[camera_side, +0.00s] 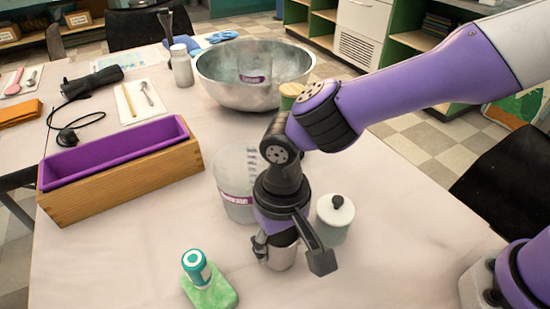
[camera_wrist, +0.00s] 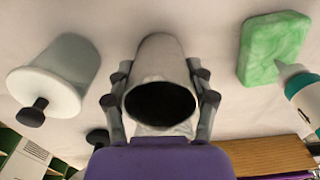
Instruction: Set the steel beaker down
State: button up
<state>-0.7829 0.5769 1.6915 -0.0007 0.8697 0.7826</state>
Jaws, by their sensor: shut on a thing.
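The steel beaker (camera_side: 282,252) is a small grey metal cup, held upright low over the table's front part. My gripper (camera_side: 285,247) is shut around its sides. In the wrist view the beaker (camera_wrist: 158,60) sits between the two fingers of my gripper (camera_wrist: 160,100), with its dark open mouth towards the camera. The inside is too dark to tell whether it holds anything. The beaker's base is close to the table (camera_side: 130,250); I cannot tell whether it touches.
A lidded white jar (camera_side: 334,218) stands just right of the beaker. A clear labelled pitcher (camera_side: 232,185) stands behind it. A wooden mould (camera_side: 125,175) and steel bowl (camera_side: 225,85) lie farther back.

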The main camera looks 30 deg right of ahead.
aim_at(290, 240)
jog(key=shift+f, duration=0.15)
jog(key=o, duration=1.2)
jog(key=shift+c, duration=0.2)
notch_tip(290, 240, up, 12)
jog(key=f, duration=0.1)
jog(key=d+r+t+y, duration=0.1)
jog(key=d+r, duration=0.5)
jog(key=d, duration=0.9)
jog(key=shift+w+t, duration=0.2)
jog(key=shift+t, duration=0.7)
jog(key=shift+o, duration=0.7)
jog(key=s+d+f+t, duration=0.1)
jog(key=s+d, duration=0.3)
jog(key=d, duration=0.5)
jog(key=shift+s+d+f+t+h, duration=0.2)
jog(key=shift+s+t+h, duration=0.2)
jog(key=shift+t, duration=0.4)
jog(key=shift+s+d+f, duration=0.15)
jog(key=shift+s+d, duration=0.05)
jog(key=shift+d, duration=0.1)
